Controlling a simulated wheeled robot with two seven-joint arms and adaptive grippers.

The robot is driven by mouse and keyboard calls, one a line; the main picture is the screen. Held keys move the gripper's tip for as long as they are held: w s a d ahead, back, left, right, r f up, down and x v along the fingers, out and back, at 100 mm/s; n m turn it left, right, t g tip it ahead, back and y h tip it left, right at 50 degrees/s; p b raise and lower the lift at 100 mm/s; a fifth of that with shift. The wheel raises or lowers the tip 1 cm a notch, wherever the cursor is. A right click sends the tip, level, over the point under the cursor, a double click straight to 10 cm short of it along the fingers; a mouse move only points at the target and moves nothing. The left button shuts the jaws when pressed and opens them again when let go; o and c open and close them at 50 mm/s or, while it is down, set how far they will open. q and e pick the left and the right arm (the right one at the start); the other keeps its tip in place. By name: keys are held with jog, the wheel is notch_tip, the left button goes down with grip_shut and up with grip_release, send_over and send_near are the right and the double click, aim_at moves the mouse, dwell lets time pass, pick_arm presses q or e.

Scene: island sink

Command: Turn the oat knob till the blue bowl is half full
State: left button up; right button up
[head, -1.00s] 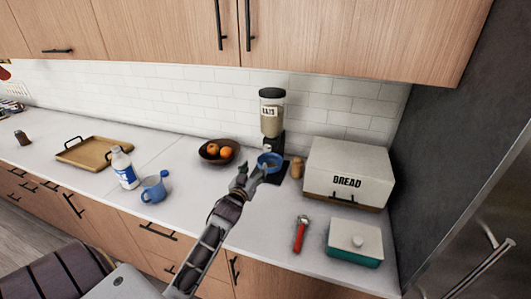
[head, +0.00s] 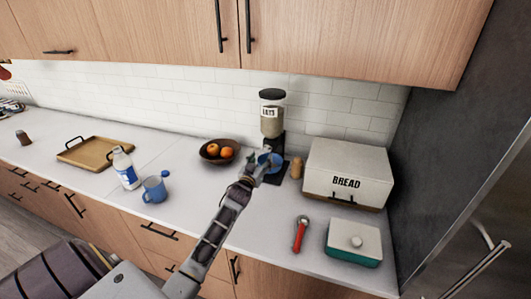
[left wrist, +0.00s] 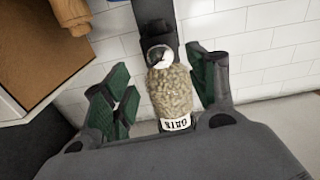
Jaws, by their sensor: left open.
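The oat dispenser (head: 271,115), a clear canister with a black lid and a dark stand, is at the wall in the head view. It shows upside down in the left wrist view (left wrist: 168,92), with the round pale-and-dark knob (left wrist: 159,55) facing me. The blue bowl (head: 276,161) sits at the dispenser's base, partly hidden by my left gripper; its fill cannot be seen. My left gripper (head: 258,163) is open and empty in front of the dispenser. My right gripper is not in view.
A bread box (head: 347,175) and a wooden shaker (head: 297,168) stand right of the dispenser, a fruit bowl (head: 220,151) left. A red-handled tool (head: 300,235), butter dish (head: 354,243), blue mug (head: 154,189), milk bottle (head: 125,168) and tray (head: 94,152) are on the counter.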

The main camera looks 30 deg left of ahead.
aim_at(267, 150)
pick_arm(q)
jog(key=shift+p+x, duration=0.4)
jog(key=shift+x, duration=2.8)
jog(key=shift+c, duration=0.3)
jog(key=c, duration=1)
